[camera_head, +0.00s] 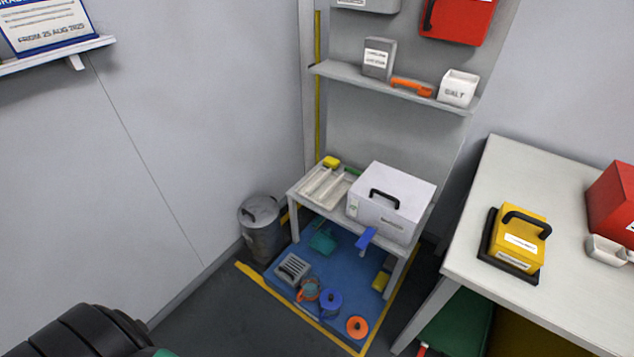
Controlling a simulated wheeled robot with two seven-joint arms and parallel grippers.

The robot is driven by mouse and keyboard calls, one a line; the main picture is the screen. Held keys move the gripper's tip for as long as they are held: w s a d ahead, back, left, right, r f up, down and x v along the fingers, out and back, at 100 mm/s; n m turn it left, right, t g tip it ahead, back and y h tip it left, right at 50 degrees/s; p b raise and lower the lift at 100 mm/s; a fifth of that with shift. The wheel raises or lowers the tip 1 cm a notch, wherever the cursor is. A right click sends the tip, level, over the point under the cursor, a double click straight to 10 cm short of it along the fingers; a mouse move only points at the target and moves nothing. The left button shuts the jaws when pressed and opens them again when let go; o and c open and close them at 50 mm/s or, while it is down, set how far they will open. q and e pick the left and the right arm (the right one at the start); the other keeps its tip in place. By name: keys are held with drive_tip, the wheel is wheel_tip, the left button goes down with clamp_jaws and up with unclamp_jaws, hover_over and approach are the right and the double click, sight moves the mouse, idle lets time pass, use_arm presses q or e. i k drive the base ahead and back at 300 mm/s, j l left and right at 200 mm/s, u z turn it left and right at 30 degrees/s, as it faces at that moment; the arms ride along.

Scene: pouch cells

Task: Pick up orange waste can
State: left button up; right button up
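A small round orange object (357,328) with a dark centre, seen from above, stands at the front right of the blue floor mat (340,258). It looks like the orange waste can, but its sides are hardly visible. Next to it on the mat stands a blue can (330,303) with a handle. Left of that is an orange and teal can-like item (308,291). Neither of my grippers is in view. A dark ribbed part at the bottom left appears to be my own arm.
A low white table (295,225) stands over the mat, carrying a white case (392,202) and a tray (322,188). A grey bin (261,228) stands left of it. A larger table (480,240) with a yellow case (516,240) is at right. Dark floor in front is clear.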

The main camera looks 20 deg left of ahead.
sight(309, 281)
drive_tip(key=u, duration=0.85)
